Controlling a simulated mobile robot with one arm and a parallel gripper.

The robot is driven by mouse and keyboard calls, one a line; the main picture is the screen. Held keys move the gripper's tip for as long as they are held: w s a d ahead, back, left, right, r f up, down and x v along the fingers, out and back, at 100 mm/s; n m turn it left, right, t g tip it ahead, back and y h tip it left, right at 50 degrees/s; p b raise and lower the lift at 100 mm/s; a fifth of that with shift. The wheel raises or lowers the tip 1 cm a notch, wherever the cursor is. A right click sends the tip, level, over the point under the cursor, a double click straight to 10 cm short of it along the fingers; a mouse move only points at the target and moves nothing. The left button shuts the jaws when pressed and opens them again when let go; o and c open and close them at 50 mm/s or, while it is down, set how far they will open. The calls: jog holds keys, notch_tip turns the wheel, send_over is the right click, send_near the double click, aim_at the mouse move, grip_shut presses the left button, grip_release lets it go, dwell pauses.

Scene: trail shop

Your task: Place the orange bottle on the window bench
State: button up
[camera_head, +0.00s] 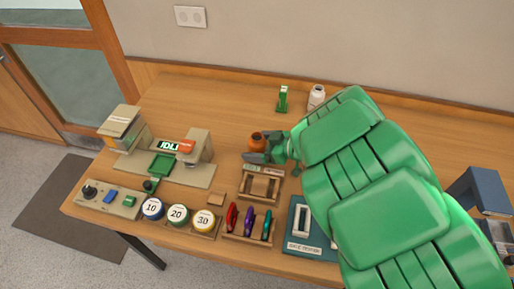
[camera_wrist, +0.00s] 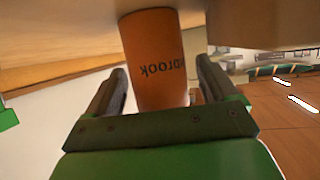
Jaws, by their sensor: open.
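The orange bottle (camera_head: 256,141) stands on the wooden table, partly hidden by my gripper (camera_head: 263,155). In the wrist view the orange bottle (camera_wrist: 154,62) is upside down, with dark lettering on its side. It lies between the open fingers of my gripper (camera_wrist: 160,80), with a gap showing on each side near the fingertips. I cannot tell whether either finger touches it. No surface in view can be told as the window bench.
The table (camera_head: 200,92) also bears a small wooden rack (camera_head: 262,198), a beige device with a lit display (camera_head: 168,146), several round numbered pieces, coloured tools, a green item (camera_head: 283,99) and a white bottle (camera_head: 316,97). A blue box (camera_head: 485,190) stands at right. The table's back left is clear.

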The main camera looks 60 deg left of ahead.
jog(key=c, duration=1.3)
jog(key=shift+r, duration=0.15)
jog(key=shift+r, duration=4.9)
jog(key=shift+w, duration=0.1)
